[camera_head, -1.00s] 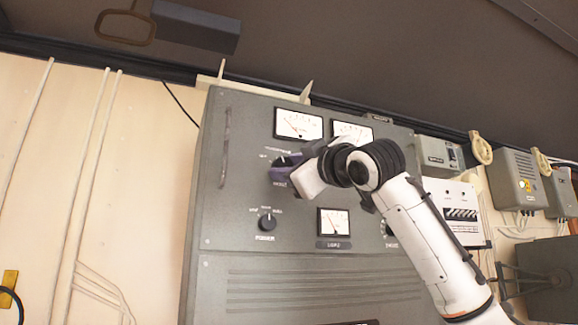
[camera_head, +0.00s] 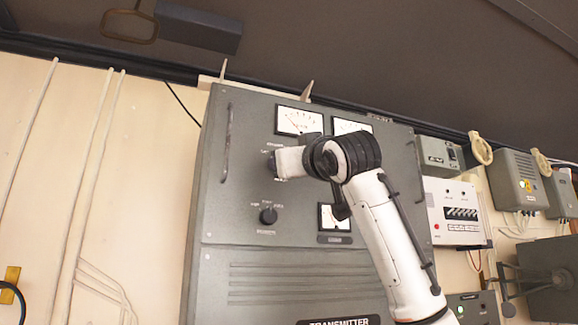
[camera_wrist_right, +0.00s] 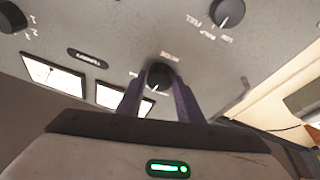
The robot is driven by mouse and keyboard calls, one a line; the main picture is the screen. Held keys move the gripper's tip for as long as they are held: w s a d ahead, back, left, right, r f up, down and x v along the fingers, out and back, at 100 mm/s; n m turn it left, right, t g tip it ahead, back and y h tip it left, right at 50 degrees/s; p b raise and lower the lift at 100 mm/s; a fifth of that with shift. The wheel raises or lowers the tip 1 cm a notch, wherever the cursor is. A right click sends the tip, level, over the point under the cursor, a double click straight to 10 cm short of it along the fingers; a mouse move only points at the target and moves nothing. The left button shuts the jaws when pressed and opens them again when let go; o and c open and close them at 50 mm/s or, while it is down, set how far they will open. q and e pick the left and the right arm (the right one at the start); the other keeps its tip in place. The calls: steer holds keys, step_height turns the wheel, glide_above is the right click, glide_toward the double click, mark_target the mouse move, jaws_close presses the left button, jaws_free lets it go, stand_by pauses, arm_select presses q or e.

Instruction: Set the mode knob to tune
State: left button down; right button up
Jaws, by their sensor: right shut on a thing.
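The mode knob (camera_wrist_right: 160,76) is a round black knob with a light pointer mark on the grey transmitter panel (camera_head: 225,225). In the wrist view it sits between the two dark purple fingers of my right gripper (camera_wrist_right: 160,97), which is shut on it. The panel lettering is upside down there, and the small labels around the knob are partly hidden and too small to read surely. In the head view my right gripper (camera_head: 272,163) reaches the panel's upper left and hides the knob. My left gripper is not in view.
A second black knob (camera_head: 268,215) sits below, also in the wrist view (camera_wrist_right: 228,12). Dial meters (camera_head: 299,121) are above, and another meter (camera_head: 335,217) is at lower right, partly behind my arm. A vertical handle (camera_head: 226,142) stands at the panel's left.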

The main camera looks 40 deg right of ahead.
steer(key=shift+a+m+h, duration=0.1)
steer(key=shift+m+h, duration=0.6)
steer(key=shift+m, duration=1)
steer(key=shift+r, duration=0.1)
steer(key=o, duration=1.1)
steer(key=shift+c, duration=0.2)
steer(key=b+v, duration=0.4)
steer(key=v, duration=0.6)
steer(key=shift+s, duration=0.2)
